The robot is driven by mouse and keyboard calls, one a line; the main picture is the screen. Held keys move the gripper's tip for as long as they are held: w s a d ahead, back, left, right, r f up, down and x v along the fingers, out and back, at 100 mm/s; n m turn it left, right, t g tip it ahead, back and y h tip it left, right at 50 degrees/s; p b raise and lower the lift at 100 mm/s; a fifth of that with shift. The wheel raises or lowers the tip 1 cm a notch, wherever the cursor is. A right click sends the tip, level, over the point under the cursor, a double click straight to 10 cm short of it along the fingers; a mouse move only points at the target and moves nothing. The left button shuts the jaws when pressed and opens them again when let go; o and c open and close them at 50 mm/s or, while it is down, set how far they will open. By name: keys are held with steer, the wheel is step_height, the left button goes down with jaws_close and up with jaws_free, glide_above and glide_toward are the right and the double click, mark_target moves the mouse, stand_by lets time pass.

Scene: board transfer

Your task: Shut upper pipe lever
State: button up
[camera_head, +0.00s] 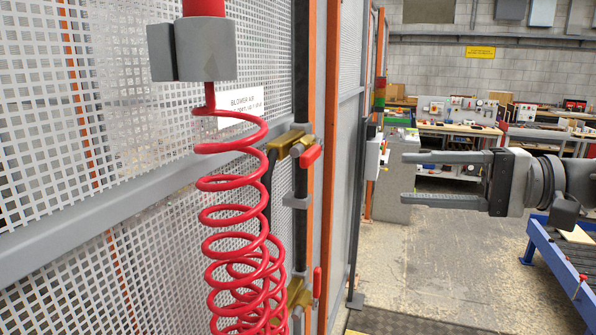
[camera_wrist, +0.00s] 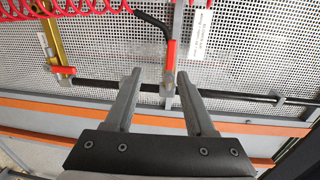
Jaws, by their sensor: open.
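The upper pipe lever (camera_head: 309,157) is a red handle on a brass valve (camera_head: 285,143) on the dark vertical pipe. It points outward, roughly in line with its valve body. In the wrist view a red lever (camera_wrist: 172,52), apparently this one, stands beyond and between my fingertips, across the pipe. My gripper (camera_head: 403,178) is open and empty, to the right of the lever and apart from it in the head view. Its two fingers (camera_wrist: 159,75) reach toward the pipe in the wrist view. Whether they touch anything there is not clear.
A lower brass valve (camera_head: 298,293) has an upright red lever (camera_head: 317,282). A red coiled hose (camera_head: 232,215) hangs left of the pipe before a perforated panel (camera_head: 130,200). An orange post (camera_head: 329,150) stands beside the pipe.

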mark_target(314, 157)
steer(key=shift+t+y, duration=0.3)
steer(key=shift+y, duration=0.2)
steer(key=x, duration=0.5)
steer(key=p+x, duration=0.1)
steer(key=x, duration=0.4)
steer(key=r+x, duration=0.1)
steer(key=x, duration=0.5)
steer(key=shift+w, duration=0.35)
jaws_close()
steer(key=shift+d, duration=0.1)
